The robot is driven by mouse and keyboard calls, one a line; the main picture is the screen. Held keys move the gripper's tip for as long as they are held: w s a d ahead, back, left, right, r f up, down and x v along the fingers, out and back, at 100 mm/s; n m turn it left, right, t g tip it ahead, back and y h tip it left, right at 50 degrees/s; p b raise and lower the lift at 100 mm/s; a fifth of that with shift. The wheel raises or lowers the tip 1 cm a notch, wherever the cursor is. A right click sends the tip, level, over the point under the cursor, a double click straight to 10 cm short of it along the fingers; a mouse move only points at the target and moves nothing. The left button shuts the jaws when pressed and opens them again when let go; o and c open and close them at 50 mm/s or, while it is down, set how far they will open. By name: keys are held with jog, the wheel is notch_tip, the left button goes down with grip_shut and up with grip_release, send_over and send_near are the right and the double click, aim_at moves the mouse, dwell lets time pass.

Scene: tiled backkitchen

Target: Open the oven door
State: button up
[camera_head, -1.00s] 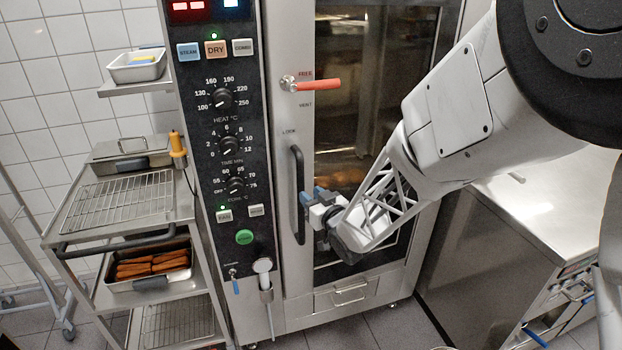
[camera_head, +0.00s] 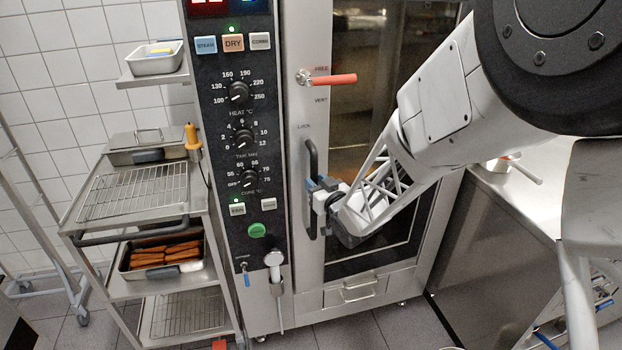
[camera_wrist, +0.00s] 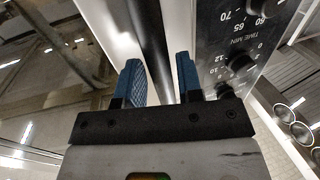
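The oven door (camera_head: 370,125) has a dark glass window in a steel frame and looks shut. Its black vertical bar handle (camera_head: 312,158) stands on the door's left edge, beside the control panel. My gripper (camera_head: 319,188) is at the handle's lower half. In the wrist view, the blue fingertips of my gripper (camera_wrist: 160,82) are spread apart, one on each side of the dark handle bar (camera_wrist: 152,38). Gaps show between bar and fingers, so it looks open around the handle. The handle's depth between the fingers is hard to judge.
A red-handled lever (camera_head: 333,79) sticks out above the handle. The control panel (camera_head: 240,135) with knobs is to the left. A steel rack cart (camera_head: 140,228) with trays stands left of the oven. A steel counter (camera_head: 530,205) stands at the right.

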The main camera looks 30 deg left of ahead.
jog(key=shift+x, duration=1.7)
grip_shut()
